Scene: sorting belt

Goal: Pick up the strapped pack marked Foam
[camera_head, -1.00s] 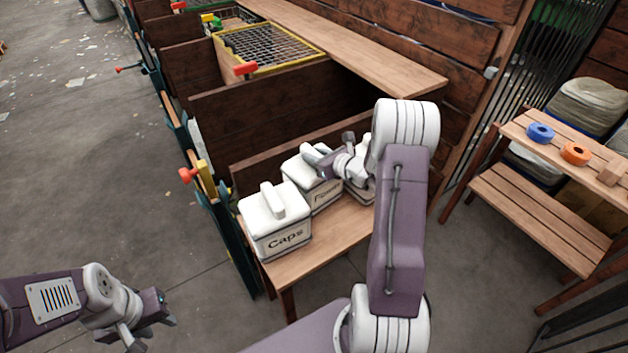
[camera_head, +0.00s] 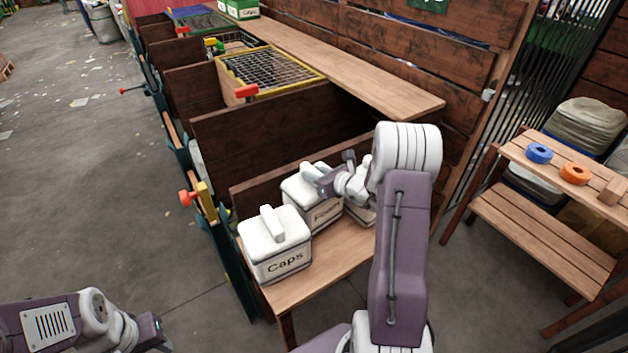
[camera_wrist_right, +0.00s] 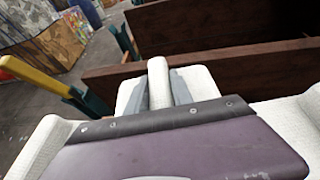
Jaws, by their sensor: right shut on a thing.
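The strapped white pack whose partly covered label seems to read Foam (camera_head: 325,214) stands in the middle of a row of packs on the wooden bench. My right gripper (camera_head: 317,178) is at its top and shut on its handle. In the right wrist view a white pack top with a raised handle (camera_wrist_right: 159,84) shows beyond my purple gripper body. No clear gap shows between the pack and the bench. My left gripper (camera_head: 152,333) is low at the left, cut by the frame edge; its jaws do not show clearly.
A white pack marked Caps (camera_head: 275,246) stands close at the front left. A third white pack (camera_head: 362,212) is partly hidden behind my right arm. Dark wooden partitions (camera_head: 265,135) rise behind the row. A slatted rack (camera_head: 540,225) stands at the right.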

